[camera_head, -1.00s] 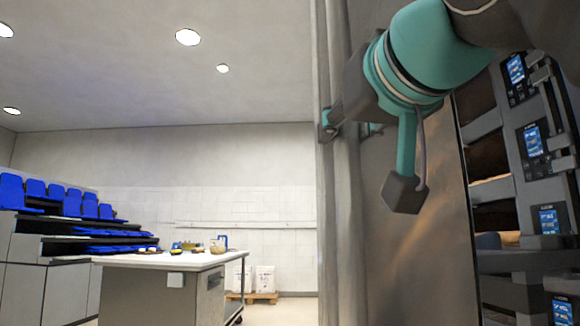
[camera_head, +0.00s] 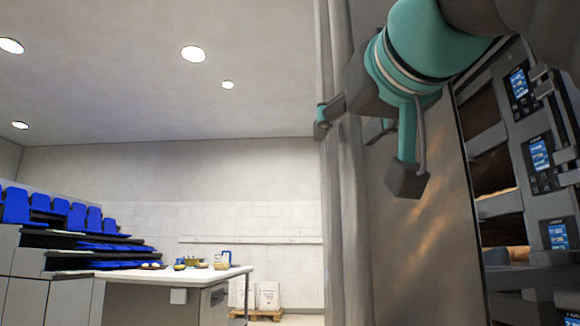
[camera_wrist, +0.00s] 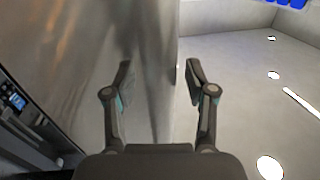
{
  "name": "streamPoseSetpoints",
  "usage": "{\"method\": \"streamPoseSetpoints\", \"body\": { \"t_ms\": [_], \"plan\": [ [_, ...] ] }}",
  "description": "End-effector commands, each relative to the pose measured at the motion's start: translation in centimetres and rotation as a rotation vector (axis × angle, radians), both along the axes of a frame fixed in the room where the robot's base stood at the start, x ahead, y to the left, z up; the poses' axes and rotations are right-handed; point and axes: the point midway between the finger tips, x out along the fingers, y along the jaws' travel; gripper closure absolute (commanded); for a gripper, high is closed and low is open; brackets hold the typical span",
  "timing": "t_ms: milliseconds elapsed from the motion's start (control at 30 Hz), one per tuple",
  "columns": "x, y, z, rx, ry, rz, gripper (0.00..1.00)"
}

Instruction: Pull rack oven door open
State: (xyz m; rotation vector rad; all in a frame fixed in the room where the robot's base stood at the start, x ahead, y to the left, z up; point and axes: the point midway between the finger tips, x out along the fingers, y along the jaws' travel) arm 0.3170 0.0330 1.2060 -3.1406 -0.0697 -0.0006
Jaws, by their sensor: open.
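A tall brushed-metal panel (camera_head: 440,240), which looks like the rack oven door, fills the right-centre of the head view. It also fills the left half of the wrist view (camera_wrist: 70,45). My gripper (camera_head: 350,124) is at the panel's left edge, high up. In the wrist view my gripper (camera_wrist: 158,78) has its fingers spread wide. One finger is over the panel's face and the other lies past its edge, over open room. Nothing is clearly held between them. I cannot tell whether either finger touches the panel. No handle can be made out clearly.
Deck ovens with blue-lit displays (camera_head: 540,153) stand close on the right, beyond the panel. White sacks (camera_head: 268,295) stand on a pallet.

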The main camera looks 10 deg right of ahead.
Motion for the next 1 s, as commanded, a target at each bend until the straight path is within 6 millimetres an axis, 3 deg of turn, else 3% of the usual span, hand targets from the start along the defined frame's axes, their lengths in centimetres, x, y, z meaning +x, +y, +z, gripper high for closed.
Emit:
{"method": "streamPoseSetpoints", "body": {
  "t_ms": [500, 1000],
  "plan": [
    [0.0, 0.1, 4.8, 0.001, -0.001, 0.002, 0.44],
    [0.0, 0.0, 7.1, 0.001, -0.002, -0.001, 0.44]
  ]
}}
